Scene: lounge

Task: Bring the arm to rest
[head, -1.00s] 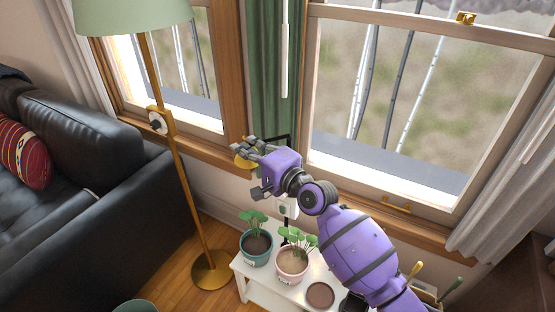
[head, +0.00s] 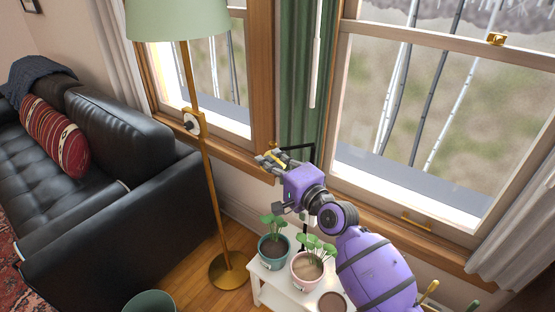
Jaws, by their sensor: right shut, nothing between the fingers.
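My right arm comes in from the lower right, purple with dark joints. Its gripper (head: 270,160) is shut and empty. It is raised above the white table, in front of the window wall and the green curtain, and a yellow piece shows at its fingers; I cannot tell whether that piece belongs to the wall behind. My left gripper is not in view.
A white table (head: 268,288) holds a teal pot (head: 273,252) and a pink pot (head: 307,272) with plants, below my arm. A floor lamp (head: 208,180) stands left of the gripper. A black sofa (head: 130,150) is further left. A green bin (head: 150,302) stands on the floor.

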